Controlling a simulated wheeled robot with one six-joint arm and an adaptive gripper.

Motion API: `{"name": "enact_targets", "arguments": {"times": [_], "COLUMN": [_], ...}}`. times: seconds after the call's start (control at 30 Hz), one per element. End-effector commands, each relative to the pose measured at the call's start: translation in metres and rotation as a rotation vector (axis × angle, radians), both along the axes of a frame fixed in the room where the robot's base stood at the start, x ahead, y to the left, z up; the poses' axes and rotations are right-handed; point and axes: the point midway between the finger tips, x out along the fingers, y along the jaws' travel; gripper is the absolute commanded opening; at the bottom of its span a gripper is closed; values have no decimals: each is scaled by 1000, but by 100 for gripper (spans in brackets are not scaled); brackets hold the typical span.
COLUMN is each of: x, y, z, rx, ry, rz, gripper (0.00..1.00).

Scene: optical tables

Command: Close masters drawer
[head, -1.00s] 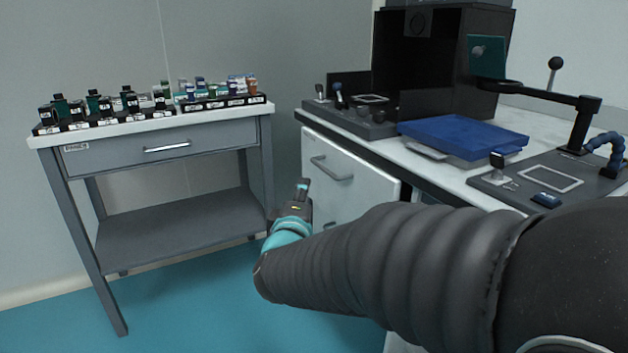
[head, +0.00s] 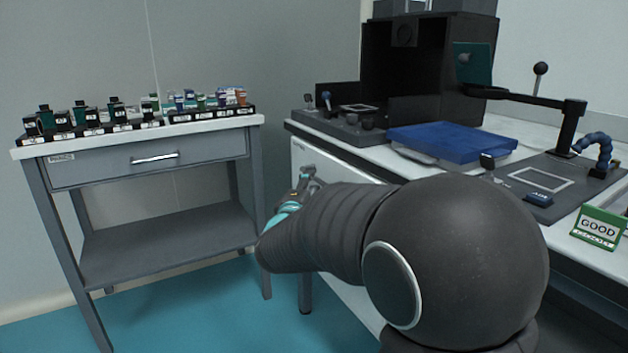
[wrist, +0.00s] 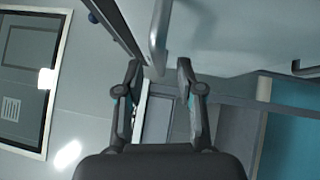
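The grey side table at the left has a drawer (head: 150,163) with a silver bar handle (head: 155,158). A small label sits on its left end, too small to read surely. Its front looks about flush with the table frame. My gripper (head: 305,175) is to the right of this table, in front of the white cabinet (head: 325,165) under the bench. In the wrist view my gripper (wrist: 158,72) is open and empty, its two fingers apart. A pale bar handle (wrist: 159,35) shows just past the fingertips, between them in the picture; I cannot tell if they touch.
Several small bottles stand in black racks (head: 90,132) on the side table. The bench carries a blue tray (head: 450,142), a black enclosure (head: 410,65), a stand with an arm (head: 560,125) and a green GOOD sign (head: 598,228). Floor (head: 200,310) in front of the side table is clear.

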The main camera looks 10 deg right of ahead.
Motion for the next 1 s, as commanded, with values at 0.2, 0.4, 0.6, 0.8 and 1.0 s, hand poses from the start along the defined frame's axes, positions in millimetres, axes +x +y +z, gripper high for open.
{"name": "enact_targets", "arguments": {"times": [0.2,0.4,0.6,0.8,1.0], "x": [22,28,28,28,28], "y": [-11,-14,-14,-14,-14], "z": [3,5,5,5,4], "rx": [0,0,0,0,0], "ry": [0,0,0,0,0], "rz": [-1,0,0,0,0], "gripper": [37,37,37,0,0]}}
